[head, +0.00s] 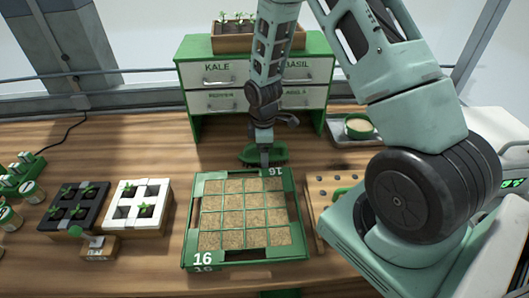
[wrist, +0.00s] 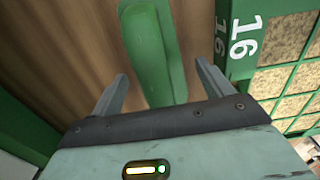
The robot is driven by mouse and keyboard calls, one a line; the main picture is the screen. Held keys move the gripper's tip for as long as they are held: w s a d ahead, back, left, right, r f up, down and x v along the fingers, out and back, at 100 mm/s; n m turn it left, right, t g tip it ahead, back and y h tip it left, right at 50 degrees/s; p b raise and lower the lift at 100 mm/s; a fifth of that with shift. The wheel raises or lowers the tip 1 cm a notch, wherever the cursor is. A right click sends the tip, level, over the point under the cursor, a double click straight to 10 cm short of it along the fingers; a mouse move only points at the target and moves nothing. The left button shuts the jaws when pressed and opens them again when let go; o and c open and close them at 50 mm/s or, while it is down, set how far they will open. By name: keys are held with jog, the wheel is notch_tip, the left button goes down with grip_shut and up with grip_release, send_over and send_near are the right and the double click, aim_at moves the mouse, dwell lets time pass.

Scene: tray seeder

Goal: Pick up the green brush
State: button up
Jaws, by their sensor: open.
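The green brush (head: 248,156) lies on the wooden bench just behind the seed tray, partly hidden by my gripper. In the wrist view its long green body (wrist: 153,45) runs from the top edge down between my two fingers. My gripper (head: 264,157) points down over it, and the fingers (wrist: 161,75) are apart, one on each side of the green body. Contact with either finger cannot be told. Bristles are not visible.
The green tray marked 16 (head: 188,232), with soil-filled cells, stands close in front. A drawer cabinet (head: 188,75) stands behind. Black (head: 46,221) and white (head: 112,221) seedling trays sit left. A holed wooden board (head: 318,182) lies right. Bare bench shows left of the brush.

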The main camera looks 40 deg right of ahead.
jog(key=shift+c, duration=0.3)
jog(key=c, duration=1.1)
jog(key=shift+o, duration=0.2)
notch_tip(320, 180, up, 10)
jog(key=shift+b, duration=0.9)
jog(key=shift+o, duration=0.7)
